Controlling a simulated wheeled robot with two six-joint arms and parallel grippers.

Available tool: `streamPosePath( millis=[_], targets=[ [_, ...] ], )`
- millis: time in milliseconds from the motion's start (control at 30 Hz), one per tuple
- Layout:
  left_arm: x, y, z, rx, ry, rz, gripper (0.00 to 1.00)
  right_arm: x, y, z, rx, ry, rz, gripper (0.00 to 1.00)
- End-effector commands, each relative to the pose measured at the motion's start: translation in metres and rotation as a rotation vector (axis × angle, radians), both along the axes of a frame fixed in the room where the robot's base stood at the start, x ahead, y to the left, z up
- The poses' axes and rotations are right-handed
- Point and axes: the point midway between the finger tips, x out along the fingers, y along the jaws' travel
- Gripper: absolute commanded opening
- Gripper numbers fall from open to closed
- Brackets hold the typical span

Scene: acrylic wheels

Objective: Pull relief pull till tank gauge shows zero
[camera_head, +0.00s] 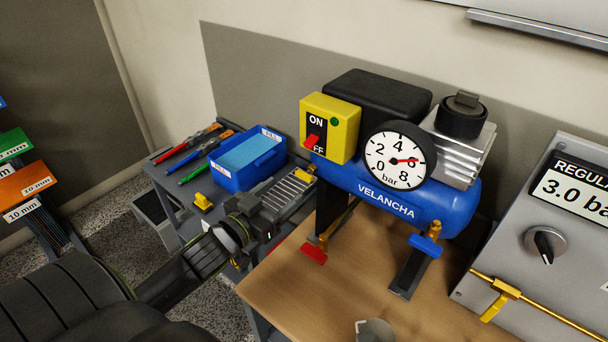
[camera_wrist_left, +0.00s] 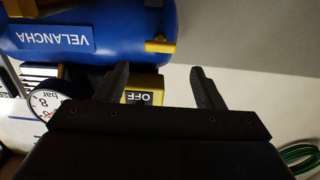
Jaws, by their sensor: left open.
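The blue tank (camera_head: 345,182), marked VELANCHA, stands on a wooden table. Its round bar gauge (camera_head: 388,171) has a red needle pointing near 6. A yellow fitting (camera_head: 303,176) shows at the tank's left end, and a yellow-brass fitting (camera_wrist_left: 160,46) shows at its end in the left wrist view. A red tab (camera_head: 314,253) and a blue handle (camera_head: 425,245) sit on brass fittings below the tank. Which is the relief pull is not labelled. My left gripper (camera_head: 296,190) is open near the tank's left end; its fingers (camera_wrist_left: 160,85) show nothing held. My right gripper is out of view.
A yellow switch box (camera_head: 343,115) with a red toggle is on the tank. A blue bin (camera_head: 247,180) and tools lie on the grey cart at left. A regulator box (camera_head: 560,215) with a brass pipe is at right. A grey object (camera_head: 375,330) is cut off at the bottom.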

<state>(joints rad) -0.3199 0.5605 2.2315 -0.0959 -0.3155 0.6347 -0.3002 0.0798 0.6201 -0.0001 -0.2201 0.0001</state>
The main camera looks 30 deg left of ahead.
Motion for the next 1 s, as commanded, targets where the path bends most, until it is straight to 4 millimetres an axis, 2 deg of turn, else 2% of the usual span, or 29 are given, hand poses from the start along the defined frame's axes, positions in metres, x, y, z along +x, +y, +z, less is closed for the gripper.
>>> streamPosePath(
  millis=[300, 500, 700, 933, 1000],
  targets=[
    [0.053, -0.004, 0.001, -0.002, -0.004, 0.001, 0.62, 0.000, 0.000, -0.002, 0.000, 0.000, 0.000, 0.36],
    [0.076, -0.006, 0.001, -0.001, -0.002, 0.002, 0.62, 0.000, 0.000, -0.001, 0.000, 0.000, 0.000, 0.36],
    [0.084, -0.007, 0.000, -0.001, 0.000, 0.001, 0.62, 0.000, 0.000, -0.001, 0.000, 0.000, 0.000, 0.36],
    [0.085, -0.007, 0.000, -0.001, -0.001, 0.001, 0.62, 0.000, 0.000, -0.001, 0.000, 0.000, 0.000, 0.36],
    [0.085, -0.007, 0.000, -0.001, -0.001, 0.001, 0.54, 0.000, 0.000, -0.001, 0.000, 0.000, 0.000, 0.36]
  ],
)
